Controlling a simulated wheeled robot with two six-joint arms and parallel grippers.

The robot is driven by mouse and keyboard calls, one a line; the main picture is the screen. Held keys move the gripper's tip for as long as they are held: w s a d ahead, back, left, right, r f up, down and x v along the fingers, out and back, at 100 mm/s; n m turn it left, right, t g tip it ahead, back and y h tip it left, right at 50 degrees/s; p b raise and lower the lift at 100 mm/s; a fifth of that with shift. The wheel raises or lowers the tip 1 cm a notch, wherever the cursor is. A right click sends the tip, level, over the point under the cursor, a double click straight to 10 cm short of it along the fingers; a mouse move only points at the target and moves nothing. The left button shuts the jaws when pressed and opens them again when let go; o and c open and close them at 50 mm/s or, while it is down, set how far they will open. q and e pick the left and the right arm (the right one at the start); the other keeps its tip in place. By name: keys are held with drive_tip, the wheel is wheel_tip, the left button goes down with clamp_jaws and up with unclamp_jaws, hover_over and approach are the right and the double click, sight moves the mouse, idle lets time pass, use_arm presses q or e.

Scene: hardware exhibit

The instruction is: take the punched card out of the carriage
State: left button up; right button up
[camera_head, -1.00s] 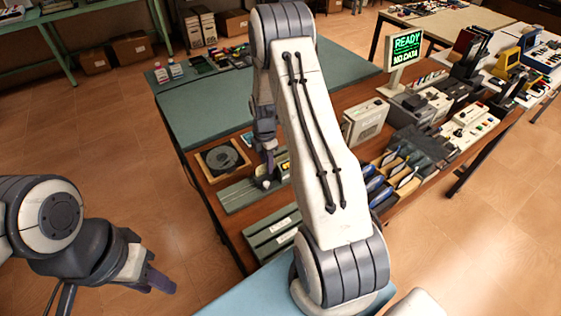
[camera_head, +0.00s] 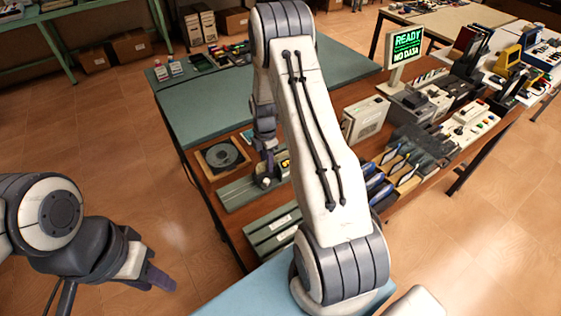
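A green rail unit (camera_head: 238,193) lies on the brown table, with a small dark carriage (camera_head: 265,181) at its right end. My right gripper (camera_head: 270,166) points down at the carriage; my own arm hides much of this spot. I cannot make out the punched card or tell whether the fingers are open or shut. My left gripper (camera_head: 161,279) is at lower left, over the floor and away from the table. Its fingers overlap in this view, and nothing shows in them.
A round dark disc in a wooden frame (camera_head: 222,157) sits behind the rail. A second green unit (camera_head: 272,231) lies in front. A beige box (camera_head: 365,119) and a screen reading "READY NO DATA" (camera_head: 407,44) stand to the right. A green mat (camera_head: 215,106) is clear in its middle.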

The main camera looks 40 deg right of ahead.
clamp_jaws()
drive_tip(key=shift+r, duration=0.1)
